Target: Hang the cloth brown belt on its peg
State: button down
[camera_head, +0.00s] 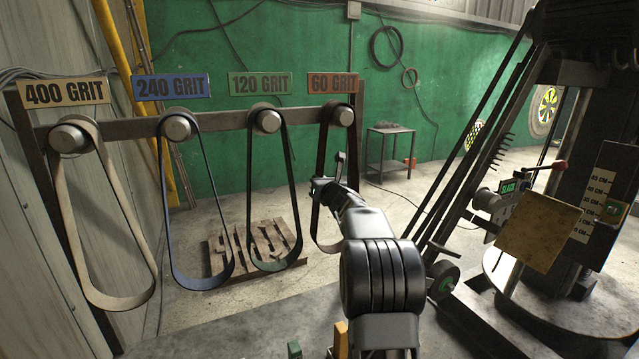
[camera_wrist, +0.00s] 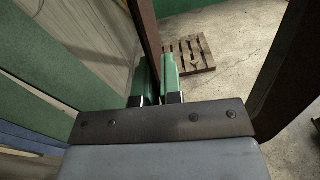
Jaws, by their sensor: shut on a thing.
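The brown cloth belt (camera_head: 322,148) hangs as a long loop under the red 60 GRIT sign (camera_head: 333,83). Its top appears to pass over the 60 GRIT peg (camera_head: 344,116), and its lower end hangs free behind my arm. My gripper (camera_head: 327,186) is at the belt's lower half, partly hidden by my own wrist. In the wrist view, the green fingertips (camera_wrist: 158,76) are shut on one brown strand (camera_wrist: 146,35). Another dark brown strand (camera_wrist: 290,60) runs close along the right side. Whether the belt rests fully on the peg is hard to tell.
Tan (camera_head: 120,205), blue (camera_head: 212,200) and green (camera_head: 285,190) belts hang on the pegs to the left, the green one nearest. A wooden pallet (camera_head: 225,262) lies below.

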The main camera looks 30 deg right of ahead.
jog(key=shift+f+b, duration=0.25)
jog(key=shift+b, duration=0.25)
dwell(0.3)
jog(key=c, duration=1.2)
grip_release()
jog(key=s+a+b, duration=0.2)
jog(key=s+b, duration=0.2)
jog(key=s, duration=0.9)
jog(key=shift+s, duration=0.4)
